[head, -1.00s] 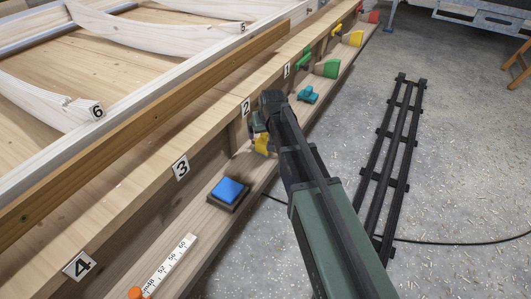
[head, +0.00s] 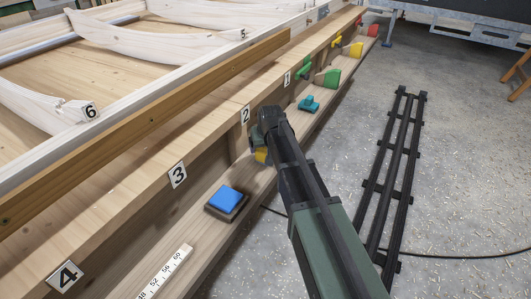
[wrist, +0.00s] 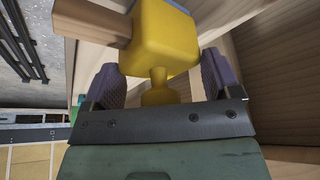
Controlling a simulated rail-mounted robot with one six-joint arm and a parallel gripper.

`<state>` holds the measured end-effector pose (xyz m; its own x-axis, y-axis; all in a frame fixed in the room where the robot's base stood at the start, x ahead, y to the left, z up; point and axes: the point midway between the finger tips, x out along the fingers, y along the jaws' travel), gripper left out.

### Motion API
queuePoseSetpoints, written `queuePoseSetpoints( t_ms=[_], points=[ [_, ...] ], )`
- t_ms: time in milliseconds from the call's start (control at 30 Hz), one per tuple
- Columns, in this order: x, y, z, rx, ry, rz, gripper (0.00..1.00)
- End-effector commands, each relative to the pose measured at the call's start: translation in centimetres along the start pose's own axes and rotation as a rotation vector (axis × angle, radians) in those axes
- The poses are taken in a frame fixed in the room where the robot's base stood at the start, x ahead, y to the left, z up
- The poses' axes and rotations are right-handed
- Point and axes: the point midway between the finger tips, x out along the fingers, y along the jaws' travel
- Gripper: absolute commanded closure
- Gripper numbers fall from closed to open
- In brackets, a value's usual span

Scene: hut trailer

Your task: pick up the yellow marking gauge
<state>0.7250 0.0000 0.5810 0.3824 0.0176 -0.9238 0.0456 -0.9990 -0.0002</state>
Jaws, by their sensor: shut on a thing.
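The yellow marking gauge (wrist: 165,38) fills the top middle of the wrist view. It has a yellow block, a wooden beam through it to the left, and a narrower yellow neck and knob below. My gripper (wrist: 163,82) has a dark purple finger pad on each side of the gauge's lower part and is shut on it. In the head view a small yellow part of the gauge (head: 261,155) shows beneath my gripper (head: 261,138), by the ledge below label 2. The rest is hidden by my gripper. I cannot tell whether it is clear of the ledge.
A blue block on a dark base (head: 226,200) and a white ruler (head: 166,271) lie nearer on the ledge. Farther along are a teal piece (head: 309,104), a green piece (head: 328,77) and a yellow one (head: 353,50). A black rail frame (head: 391,180) lies on the floor at right.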

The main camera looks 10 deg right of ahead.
Motion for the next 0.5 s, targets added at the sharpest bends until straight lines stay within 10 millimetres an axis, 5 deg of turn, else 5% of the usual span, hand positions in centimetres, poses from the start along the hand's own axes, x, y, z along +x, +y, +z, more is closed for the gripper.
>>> queuePoseSetpoints(
  t_ms=[267,500],
  points=[
    [-0.9,0.0,-0.4,0.0,0.0,0.0,0.47],
    [-4.8,0.0,-2.0,0.0,0.0,0.0,0.47]
  ],
)
